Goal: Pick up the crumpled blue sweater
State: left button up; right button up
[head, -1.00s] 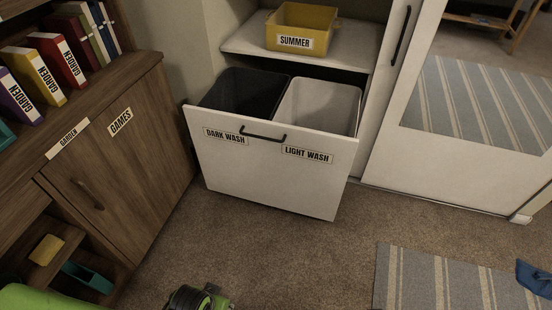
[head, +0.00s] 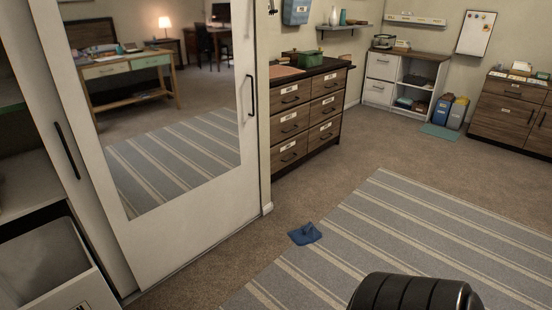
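The crumpled blue sweater (head: 305,234) is a small dark blue heap on the floor. It lies at the left edge of the striped rug, right of the mirrored sliding door. Nothing covers it. Neither of my grippers shows in the head view.
The striped rug (head: 420,226) spreads from the bottom to the right. A black ribbed rounded object (head: 415,292) is at the bottom edge. The mirrored door (head: 190,215) and an open pull-out bin (head: 45,265) are at left. A wooden drawer unit (head: 308,125) stands behind the sweater. Carpet beyond is clear.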

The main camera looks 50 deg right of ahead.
aim_at(308, 233)
jog(key=z, duration=2)
